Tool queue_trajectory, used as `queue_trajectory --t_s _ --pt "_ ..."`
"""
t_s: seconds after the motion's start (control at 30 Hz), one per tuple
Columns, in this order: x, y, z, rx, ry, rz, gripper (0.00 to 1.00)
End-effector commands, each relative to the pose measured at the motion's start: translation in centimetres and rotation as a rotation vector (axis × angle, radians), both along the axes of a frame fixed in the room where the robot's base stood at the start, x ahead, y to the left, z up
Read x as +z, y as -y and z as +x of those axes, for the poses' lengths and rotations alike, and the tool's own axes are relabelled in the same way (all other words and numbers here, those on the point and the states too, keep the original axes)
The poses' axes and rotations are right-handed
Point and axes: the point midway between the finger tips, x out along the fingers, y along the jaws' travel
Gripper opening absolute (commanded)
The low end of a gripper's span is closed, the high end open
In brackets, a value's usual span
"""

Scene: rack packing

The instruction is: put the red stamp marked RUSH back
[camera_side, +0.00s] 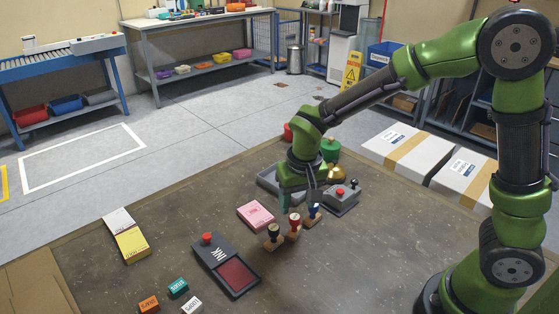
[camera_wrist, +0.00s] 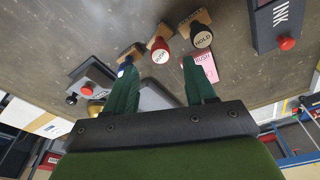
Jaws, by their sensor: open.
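The red stamp (camera_side: 294,220) stands upright on the brown table, between a black stamp (camera_side: 273,231) and a blue stamp (camera_side: 314,210). In the wrist view the red stamp (camera_wrist: 158,47) has a round top with lettering that looks like RUSH, and a wooden base. The black stamp (camera_wrist: 202,38) reads HOLD there, and the blue stamp (camera_wrist: 126,65) is by the left finger. My gripper (camera_wrist: 158,65) is open and empty. Its fingers point down toward the stamps, with the red one roughly between them in the picture. In the side view my gripper (camera_side: 299,203) is just above and behind them.
A black ink pad case (camera_side: 212,254) with a red knob lies front left of the stamps. A pink pad (camera_side: 256,214) lies left of them. A grey device (camera_side: 344,199) with a red button stands right, and a grey tray (camera_side: 266,181) behind.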

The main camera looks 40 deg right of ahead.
Motion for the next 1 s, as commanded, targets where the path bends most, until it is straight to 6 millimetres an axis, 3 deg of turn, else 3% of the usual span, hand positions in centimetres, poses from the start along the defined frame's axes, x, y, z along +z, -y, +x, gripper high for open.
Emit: queue_trajectory --t_s 0.1,0.47,0.73,1.0 --pt "2.5 -0.2 -0.3 0.0 0.005 0.002 0.55" --pt "6.6 0.4 -1.7 0.0 0.034 0.034 0.55" --pt "12.6 3.4 -7.9 0.024 0.244 0.17 0.55" --pt "14.7 4.7 -13.1 0.057 0.445 0.211 0.55"
